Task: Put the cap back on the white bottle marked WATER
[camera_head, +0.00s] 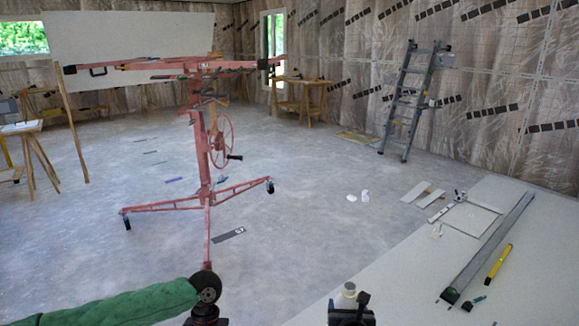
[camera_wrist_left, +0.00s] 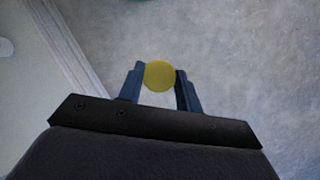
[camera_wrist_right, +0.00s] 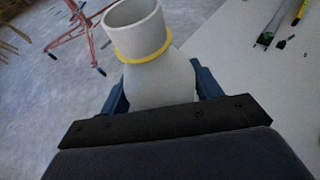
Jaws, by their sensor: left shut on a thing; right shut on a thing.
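My left gripper (camera_wrist_left: 160,73) is shut on a round yellow cap (camera_wrist_left: 160,75), held between its two fingertips. My right gripper (camera_wrist_right: 158,78) is shut on a white bottle (camera_wrist_right: 158,88), its fingers on either side of the body below the neck. The bottle's neck is open at the top, with a yellow ring around its base. The cap cannot be made out in the head view. No WATER marking is visible.
A white board (camera_head: 420,268) at the lower right carries a long metal profile (camera_head: 490,246), a yellow level (camera_head: 499,262) and a small green-black tool (camera_head: 474,303). A red panel lift (camera_head: 203,150) stands ahead. A stepladder (camera_head: 410,100) leans at the wall.

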